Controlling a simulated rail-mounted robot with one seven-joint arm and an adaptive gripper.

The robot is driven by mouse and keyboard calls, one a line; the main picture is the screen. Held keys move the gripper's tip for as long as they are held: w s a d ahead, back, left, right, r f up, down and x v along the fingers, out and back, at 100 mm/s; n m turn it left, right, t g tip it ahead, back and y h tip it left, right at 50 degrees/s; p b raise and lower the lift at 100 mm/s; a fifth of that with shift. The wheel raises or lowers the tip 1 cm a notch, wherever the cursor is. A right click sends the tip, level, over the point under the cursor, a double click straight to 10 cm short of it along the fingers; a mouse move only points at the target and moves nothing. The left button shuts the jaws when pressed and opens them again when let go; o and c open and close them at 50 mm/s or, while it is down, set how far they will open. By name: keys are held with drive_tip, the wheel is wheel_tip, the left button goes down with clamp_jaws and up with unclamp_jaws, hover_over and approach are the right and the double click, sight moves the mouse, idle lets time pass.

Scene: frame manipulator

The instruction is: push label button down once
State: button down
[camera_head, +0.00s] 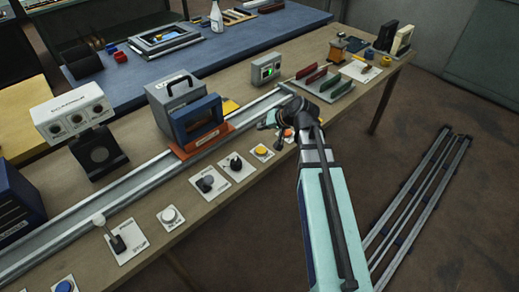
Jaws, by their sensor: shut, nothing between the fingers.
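Several buttons on white plates line the table's front edge. The nearest to my gripper (283,125) is an orange button (288,133), partly covered by the gripper. A yellow button (261,150) is just to its lower left. A pale grey button (169,214) and a blue button (64,287) are farther down the row. The plate lettering is too small to read surely, so I cannot tell which is the label button. My gripper is shut and empty, low over the orange button; whether it touches is hidden.
Two black knobs (205,183) (235,162) and a lever switch (115,240) share the row. Behind runs a metal rail (100,203) with a blue frame on an orange carriage (203,141). A small box with a green screen (265,69) stands behind my gripper.

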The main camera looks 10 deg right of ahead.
sight(262, 150)
drive_tip(key=shift+f, duration=0.1)
drive_tip(key=shift+f+b, duration=2.85)
drive_tip(key=shift+f, duration=1.5)
drive_tip(key=shift+f+b, duration=0.35)
drive_tip(key=shift+f, duration=0.05)
drive_tip(key=shift+f+b, duration=0.35)
drive_tip(key=shift+f, duration=0.1)
drive_tip(key=shift+r, duration=0.15)
drive_tip(key=shift+r+p, duration=0.55)
drive_tip(key=shift+r, duration=0.15)
drive_tip(key=shift+r, duration=0.15)
